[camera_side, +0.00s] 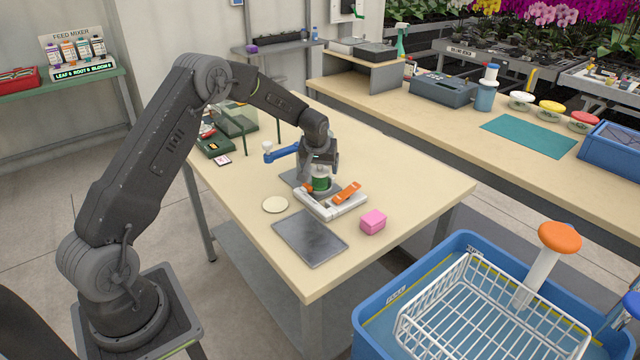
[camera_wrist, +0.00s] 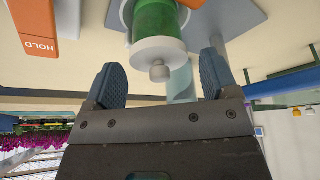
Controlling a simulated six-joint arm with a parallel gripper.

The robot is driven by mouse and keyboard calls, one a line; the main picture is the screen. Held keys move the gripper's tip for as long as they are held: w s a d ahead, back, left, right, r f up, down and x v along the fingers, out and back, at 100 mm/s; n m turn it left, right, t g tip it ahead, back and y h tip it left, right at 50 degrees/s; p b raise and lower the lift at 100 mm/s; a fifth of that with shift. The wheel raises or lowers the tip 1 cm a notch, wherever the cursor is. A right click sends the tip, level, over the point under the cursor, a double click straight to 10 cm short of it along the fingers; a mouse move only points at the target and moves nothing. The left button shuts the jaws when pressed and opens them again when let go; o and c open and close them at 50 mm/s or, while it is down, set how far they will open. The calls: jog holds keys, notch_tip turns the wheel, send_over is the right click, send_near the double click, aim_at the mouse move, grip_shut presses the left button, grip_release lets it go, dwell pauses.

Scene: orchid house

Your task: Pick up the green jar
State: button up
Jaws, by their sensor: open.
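In the wrist view the jar (camera_wrist: 158,22) has a green body, a pale lid and a small knob. My gripper (camera_wrist: 160,78) shows there with two blue-grey fingertips spread apart and nothing held between them. The knob appears in the gap between the tips, and the jar's body lies beyond them. I cannot tell whether a finger touches the jar.
The white holder (camera_side: 316,203) carries an orange piece (camera_side: 347,192), marked HOLD in the wrist view (camera_wrist: 33,18). A dark metal plate (camera_side: 309,239), a pink box (camera_side: 373,222), a cream disc (camera_side: 275,204) and a blue-handled item (camera_side: 281,153) are nearby. The table's right end is clear.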

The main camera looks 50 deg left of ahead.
jog(key=shift+x, duration=1.05)
jog(key=c, duration=0.9)
jog(key=shift+c, duration=0.2)
